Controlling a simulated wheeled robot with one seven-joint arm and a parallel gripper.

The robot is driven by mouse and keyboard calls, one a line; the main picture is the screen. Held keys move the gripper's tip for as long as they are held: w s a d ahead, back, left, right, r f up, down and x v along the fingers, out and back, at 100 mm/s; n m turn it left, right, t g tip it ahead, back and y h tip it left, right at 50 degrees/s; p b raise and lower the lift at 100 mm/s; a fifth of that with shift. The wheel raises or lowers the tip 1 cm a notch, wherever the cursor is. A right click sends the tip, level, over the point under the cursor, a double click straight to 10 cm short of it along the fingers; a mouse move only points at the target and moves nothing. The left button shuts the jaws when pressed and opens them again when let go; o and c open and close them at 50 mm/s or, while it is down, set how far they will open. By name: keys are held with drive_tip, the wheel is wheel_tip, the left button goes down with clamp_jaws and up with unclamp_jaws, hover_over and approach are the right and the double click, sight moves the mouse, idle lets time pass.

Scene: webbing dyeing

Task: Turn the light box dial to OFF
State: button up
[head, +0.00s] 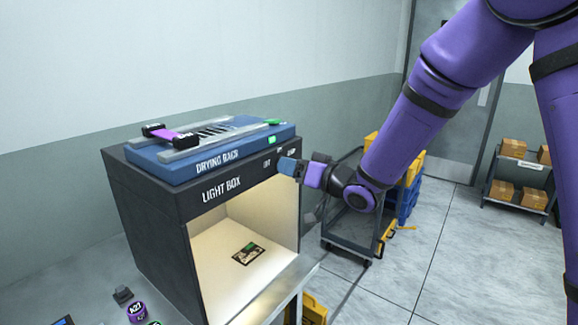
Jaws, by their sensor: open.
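The light box (152,215) is a dark cabinet with an open front, and its inside glows warm white. White lettering reads "LIGHT BOX" on its front, with small labels along the right end of the top front panel. My gripper (285,168) is at that right end, close against the panel, with its fingers toward the labels. It is open. The dial cannot be made out; my gripper covers that part of the panel. Which label the dial points to, and whether the fingers touch it, cannot be told.
A blue drying rack (150,153) with a purple strip (172,135) lies on top of the box. A dark patterned card (249,254) lies inside. Small items, including a purple jar (136,312), stand at the front left.

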drive_tip(key=shift+x, duration=0.85)
drive_tip(key=shift+a, duration=0.1)
drive_tip(key=c, duration=0.9)
drive_tip(key=shift+n, duration=0.3)
drive_tip(key=n, duration=1.9)
drive_tip(key=shift+n, duration=0.3)
